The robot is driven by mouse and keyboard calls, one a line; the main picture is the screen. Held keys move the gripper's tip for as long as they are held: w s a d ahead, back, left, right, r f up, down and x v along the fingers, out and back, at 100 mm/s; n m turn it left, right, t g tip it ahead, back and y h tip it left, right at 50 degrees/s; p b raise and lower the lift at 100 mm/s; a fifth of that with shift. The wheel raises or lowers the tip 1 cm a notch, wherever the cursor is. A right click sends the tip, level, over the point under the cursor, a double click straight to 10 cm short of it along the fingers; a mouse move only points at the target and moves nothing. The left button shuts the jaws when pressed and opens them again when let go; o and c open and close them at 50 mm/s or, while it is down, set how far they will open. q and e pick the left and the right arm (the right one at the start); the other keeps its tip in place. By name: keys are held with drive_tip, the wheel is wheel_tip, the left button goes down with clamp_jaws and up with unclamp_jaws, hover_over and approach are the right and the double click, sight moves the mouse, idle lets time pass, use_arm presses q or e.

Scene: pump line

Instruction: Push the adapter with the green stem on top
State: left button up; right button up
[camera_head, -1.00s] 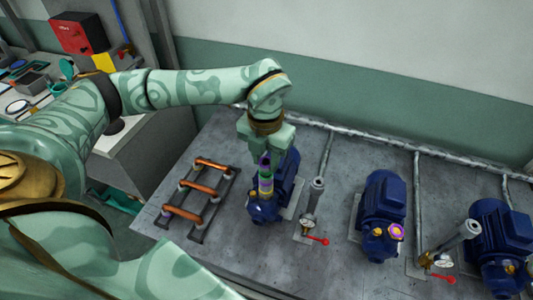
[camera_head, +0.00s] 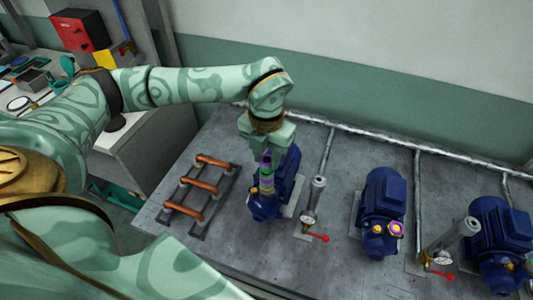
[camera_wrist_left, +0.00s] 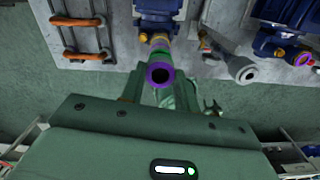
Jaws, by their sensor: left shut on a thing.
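My left gripper (camera_head: 267,151) points down over the leftmost blue pump (camera_head: 264,207). It is shut on an adapter (camera_head: 266,171) with purple and green parts, which stands above the pump's front end. In the left wrist view, the adapter's purple ring (camera_wrist_left: 160,73), with a dark hole, faces the camera between the two fingers. Beyond it a brass-coloured fitting (camera_wrist_left: 159,38) shows on the pump. Whether the adapter's lower end touches the fitting I cannot tell. My right gripper is not in view.
A rack of copper-coloured pipes (camera_head: 197,187) lies left of the pump. A grey upright pipe with a red-handled valve (camera_head: 318,238) stands close on its right. Two more blue pumps (camera_head: 382,197) (camera_head: 497,230) stand farther right; the middle one has a purple ring (camera_head: 396,229).

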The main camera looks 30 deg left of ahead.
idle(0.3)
use_arm(q)
drive_tip(key=shift+f, duration=0.3)
drive_tip(key=shift+f, duration=0.4)
idle(0.7)
drive_tip(key=o, duration=1.1)
wheel_tip(320, 180, up, 6)
drive_tip(key=p, duration=0.4)
drive_tip(key=shift+r, duration=0.1)
wheel_tip(320, 180, up, 16)
drive_tip(key=shift+r+p, duration=0.1)
drive_tip(key=shift+p, duration=0.6)
